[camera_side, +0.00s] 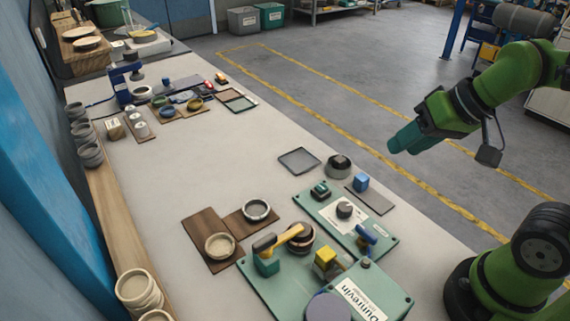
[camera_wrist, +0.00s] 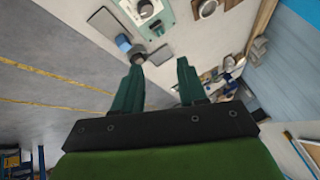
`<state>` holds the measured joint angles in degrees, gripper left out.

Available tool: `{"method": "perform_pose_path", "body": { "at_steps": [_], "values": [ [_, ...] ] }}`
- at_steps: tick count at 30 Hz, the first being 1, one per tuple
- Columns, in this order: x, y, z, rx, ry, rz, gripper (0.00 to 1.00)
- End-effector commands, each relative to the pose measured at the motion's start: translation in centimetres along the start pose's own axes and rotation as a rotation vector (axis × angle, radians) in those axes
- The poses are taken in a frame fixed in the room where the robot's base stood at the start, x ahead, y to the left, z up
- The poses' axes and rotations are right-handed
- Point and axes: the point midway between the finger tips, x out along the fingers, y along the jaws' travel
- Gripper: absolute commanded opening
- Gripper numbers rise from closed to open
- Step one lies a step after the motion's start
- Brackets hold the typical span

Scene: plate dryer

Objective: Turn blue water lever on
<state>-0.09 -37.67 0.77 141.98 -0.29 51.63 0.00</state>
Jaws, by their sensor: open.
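A small blue lever (camera_side: 367,235) sits near the right edge of a teal panel (camera_side: 386,249) in the side view, its handle slanting. A dark round knob (camera_side: 345,210) is on the same panel. A yellow-handled lever (camera_side: 284,236) is on the larger teal panel (camera_side: 258,291) nearer the camera. My gripper (camera_side: 399,142) is open and empty, up in the air beyond the table's right edge, well apart from the blue lever. In the wrist view, my gripper's fingers (camera_wrist: 160,72) are spread, with part of the teal panel (camera_wrist: 182,12) at the top; I cannot make out the blue lever there.
A blue cube (camera_side: 361,182), a dark round piece (camera_side: 338,165) and a flat dark tray (camera_side: 299,160) lie beside the panel. Brown boards (camera_side: 205,230) with bowls are to the left. The table's middle is clear. Stacked cups (camera_side: 139,288) line the left ledge.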

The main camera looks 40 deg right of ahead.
Motion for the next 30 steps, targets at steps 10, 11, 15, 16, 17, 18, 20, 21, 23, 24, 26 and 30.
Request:
{"method": "perform_pose_path", "body": {
  "at_steps": [10,11,15,16,17,18,20,21,23,24,26,30],
  "values": [
    [6.4,-2.8,-1.8,-0.177,-0.458,0.199,0.41],
    [7.0,-3.0,-1.9,-0.195,-0.505,0.215,0.41],
    [9.0,-4.2,-2.1,-0.255,-0.702,0.277,0.41],
    [9.3,-4.4,-2.2,-0.265,-0.739,0.288,0.41],
    [9.5,-4.6,-2.3,-0.273,-0.773,0.298,0.41],
    [9.6,-4.9,-2.5,-0.280,-0.811,0.309,0.41],
    [9.4,-5.3,-2.6,-0.286,-0.852,0.321,0.41],
    [9.0,-5.5,-2.8,-0.289,-0.866,0.326,0.41],
    [8.3,-5.8,-3.0,-0.286,-0.878,0.331,0.41],
    [8.1,-5.7,-2.9,-0.285,-0.888,0.334,0.41],
    [8.0,-5.6,-2.6,-0.283,-0.904,0.336,0.41],
    [8.7,-5.0,-1.5,-0.285,-0.911,0.333,0.41]
  ]
}}
